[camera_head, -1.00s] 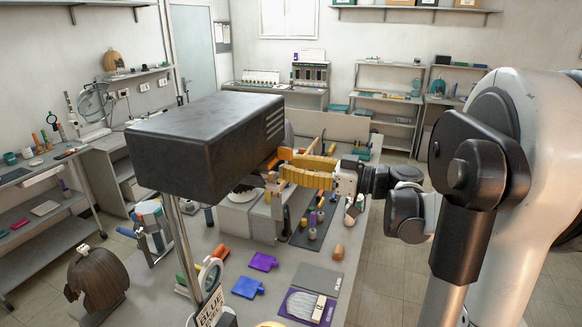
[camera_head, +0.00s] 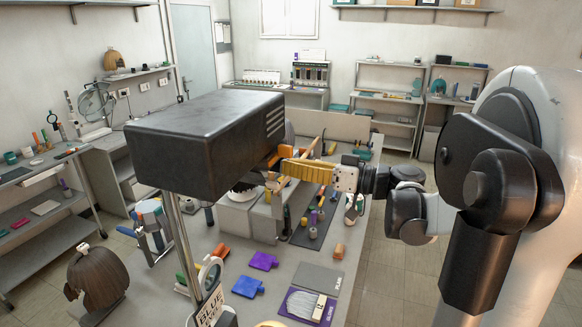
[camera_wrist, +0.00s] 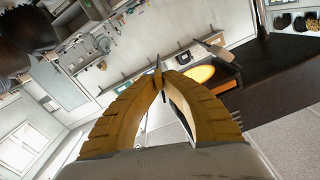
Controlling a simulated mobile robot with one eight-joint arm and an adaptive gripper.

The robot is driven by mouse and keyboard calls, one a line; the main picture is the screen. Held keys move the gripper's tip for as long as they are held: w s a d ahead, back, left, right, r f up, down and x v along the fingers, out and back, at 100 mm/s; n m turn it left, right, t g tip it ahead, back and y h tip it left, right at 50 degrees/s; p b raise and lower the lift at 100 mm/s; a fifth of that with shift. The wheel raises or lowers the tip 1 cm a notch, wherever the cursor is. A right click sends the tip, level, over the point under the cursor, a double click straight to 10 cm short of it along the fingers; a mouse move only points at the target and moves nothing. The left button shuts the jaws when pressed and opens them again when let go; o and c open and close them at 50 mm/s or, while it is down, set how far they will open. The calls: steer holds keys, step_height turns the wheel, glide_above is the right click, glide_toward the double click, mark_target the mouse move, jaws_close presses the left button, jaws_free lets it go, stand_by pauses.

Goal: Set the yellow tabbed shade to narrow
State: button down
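My gripper (camera_head: 284,166) reaches left to the far right side of a large dark box-shaped lamp housing (camera_head: 205,135). An orange part (camera_head: 285,151) shows behind the housing's edge. I cannot tell for certain which is the yellow tabbed shade; the housing hides much.
The housing stands on a metal post (camera_head: 178,235) above a grey bench. A white block with a dark round part stands below the gripper.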

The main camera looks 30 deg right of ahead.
steer(key=shift+s+a+r+m, duration=0.1)
steer(key=shift+s+a+m, duration=0.1)
steer(key=shift+m, duration=0.5)
steer(key=shift+s+a+r+m, duration=0.1)
steer(key=shift+a+m, duration=0.05)
steer(key=shift+m, duration=0.55)
steer(key=c, duration=1.5)
jaws_free()
steer(key=shift+c, duration=0.2)
steer(key=shift+w, duration=0.1)
